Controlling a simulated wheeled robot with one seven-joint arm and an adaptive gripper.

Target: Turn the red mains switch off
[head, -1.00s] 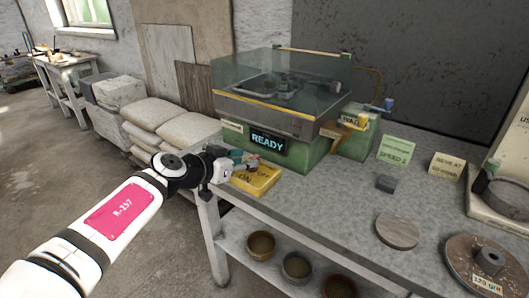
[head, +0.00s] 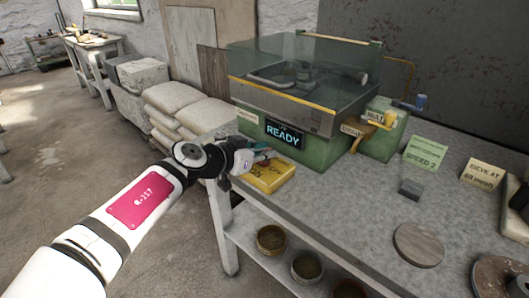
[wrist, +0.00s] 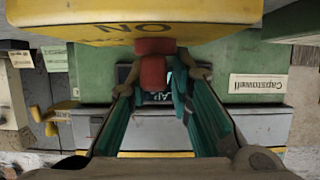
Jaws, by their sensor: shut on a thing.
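The yellow switch box (head: 268,177) sits at the near left corner of the bench, below the green machine. My gripper (head: 259,158) is just above it and hides the switch in the head view. In the wrist view, which is upside down, the yellow box (wrist: 215,32) spans the top with "ON" lettering. The red switch (wrist: 153,72) stands out from it between my teal fingers. My gripper (wrist: 160,80) is shut on the red switch. The fingers partly cover the display behind it. In the head view the display (head: 283,136) reads READY.
The green machine (head: 312,150) with a clear hood stands behind the box. A dark block (head: 411,189) and a round disc (head: 419,244) lie on the bench to the right. Bowls (head: 272,240) stand on the shelf below. Sacks (head: 180,105) are stacked at the left.

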